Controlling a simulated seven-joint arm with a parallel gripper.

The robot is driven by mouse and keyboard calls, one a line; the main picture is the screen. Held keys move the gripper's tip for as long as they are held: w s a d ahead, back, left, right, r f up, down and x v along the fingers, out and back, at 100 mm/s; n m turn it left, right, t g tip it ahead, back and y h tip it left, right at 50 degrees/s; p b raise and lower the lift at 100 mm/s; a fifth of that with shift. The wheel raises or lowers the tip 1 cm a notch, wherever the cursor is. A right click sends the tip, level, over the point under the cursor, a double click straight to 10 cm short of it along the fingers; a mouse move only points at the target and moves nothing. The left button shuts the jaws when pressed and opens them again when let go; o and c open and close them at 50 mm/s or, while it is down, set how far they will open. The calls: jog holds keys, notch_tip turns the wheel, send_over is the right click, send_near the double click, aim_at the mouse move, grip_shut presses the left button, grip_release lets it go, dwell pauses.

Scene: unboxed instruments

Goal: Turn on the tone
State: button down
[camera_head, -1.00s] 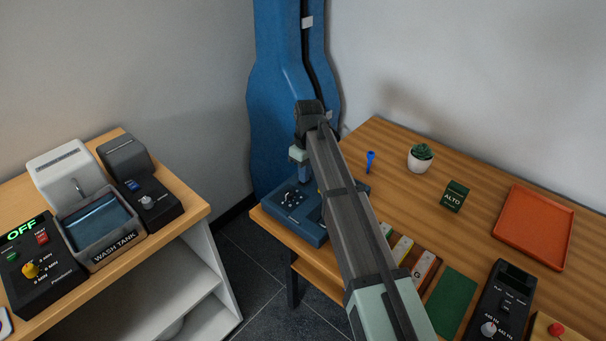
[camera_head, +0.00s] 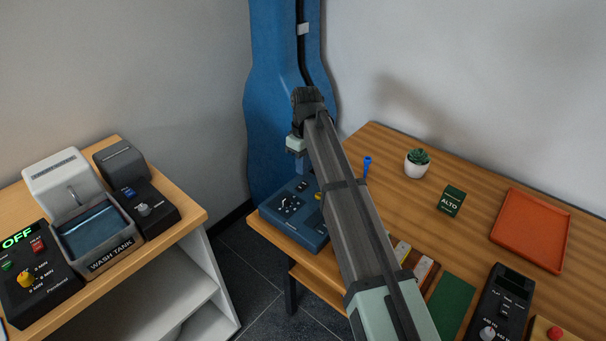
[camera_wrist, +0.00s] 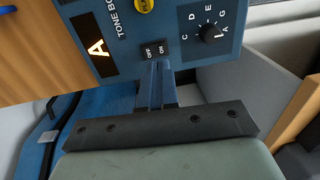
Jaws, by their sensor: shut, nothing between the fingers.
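The blue tone box (camera_head: 291,228) stands at the left corner of the wooden table. In the wrist view the tone box (camera_wrist: 188,72) shows a lit "A" display, a yellow button (camera_wrist: 144,5), a lettered dial (camera_wrist: 209,32) and a small black rocker switch (camera_wrist: 155,50) marked ON and OFF. My gripper (camera_wrist: 157,66) is shut and empty, its fingertips by the lower edge of the switch in that picture. I cannot tell whether they touch it, or which way the rocker is tipped. In the head view my gripper's body is above the box and my arm hides its right side.
A blue instrument case (camera_head: 275,110) stands behind the box. The table (camera_head: 400,220) also holds a potted plant (camera_head: 417,165), an ALTO block (camera_head: 451,200), an orange tray (camera_head: 567,240) and a black device (camera_head: 499,305). A separate bench at left holds a wash tank (camera_head: 112,258).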

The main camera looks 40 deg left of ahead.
notch_tip(320, 180, up, 9)
jog(key=s, duration=0.1)
dwell(0.3)
dwell(0.4)
